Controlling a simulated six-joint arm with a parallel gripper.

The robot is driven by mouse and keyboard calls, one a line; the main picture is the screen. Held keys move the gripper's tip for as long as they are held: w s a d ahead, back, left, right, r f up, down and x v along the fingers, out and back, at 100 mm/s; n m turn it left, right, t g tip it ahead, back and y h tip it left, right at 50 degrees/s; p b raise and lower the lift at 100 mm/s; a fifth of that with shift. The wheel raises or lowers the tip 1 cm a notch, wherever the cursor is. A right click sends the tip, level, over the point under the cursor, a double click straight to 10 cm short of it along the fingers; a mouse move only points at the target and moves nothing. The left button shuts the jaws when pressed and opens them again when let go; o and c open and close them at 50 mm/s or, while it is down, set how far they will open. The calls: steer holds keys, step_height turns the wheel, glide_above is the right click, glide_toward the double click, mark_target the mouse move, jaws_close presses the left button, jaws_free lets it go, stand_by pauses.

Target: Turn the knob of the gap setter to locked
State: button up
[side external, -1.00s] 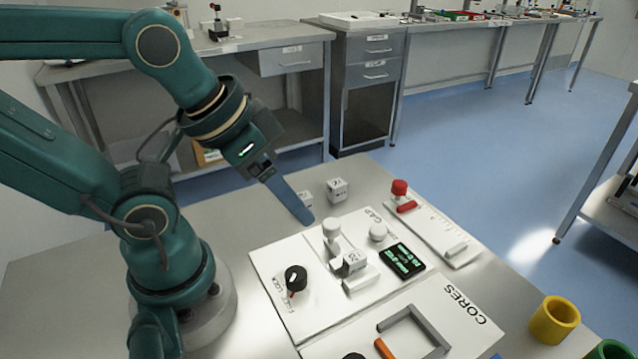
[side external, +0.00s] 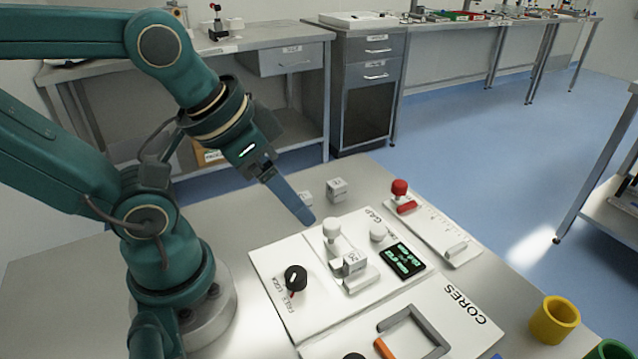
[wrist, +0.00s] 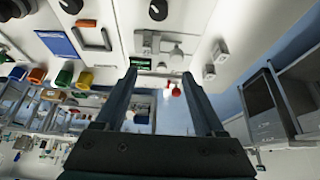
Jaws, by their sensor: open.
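The gap setter is a white panel (side external: 268,262) marked GAP on the bench. Its black knob (side external: 296,278) stands at the panel's left, beside the words FREE and LOCK. A red mark shows at the knob's lower side; I cannot tell clearly which word it points to. A black knob (wrist: 158,10) also shows at the top of the wrist view. My gripper (side external: 306,219) is above the panel's far left edge, tilted and apart from the knob. In the wrist view my gripper (wrist: 159,74) has its two fingers spread, with nothing held between them.
On the panel stand a white post knob (side external: 332,229), a small white knob (side external: 378,232), a numbered block (side external: 354,262) and a lit display (side external: 403,260). A loose block (side external: 337,189) lies behind. A red-knobbed slide (side external: 399,187) and CORES panel (side external: 455,312) flank it.

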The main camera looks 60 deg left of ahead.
steer(key=n, duration=0.1)
steer(key=n+g+h, duration=0.3)
steer(key=n+g, duration=0.5)
steer(key=g, duration=0.1)
glide_above(296, 272)
steer(key=w+a, duration=0.2)
steer(key=f, duration=0.8)
steer(key=shift+s+d+f, duration=0.2)
steer(key=shift+f, duration=0.1)
steer(key=shift+x, duration=2.45)
jaws_close()
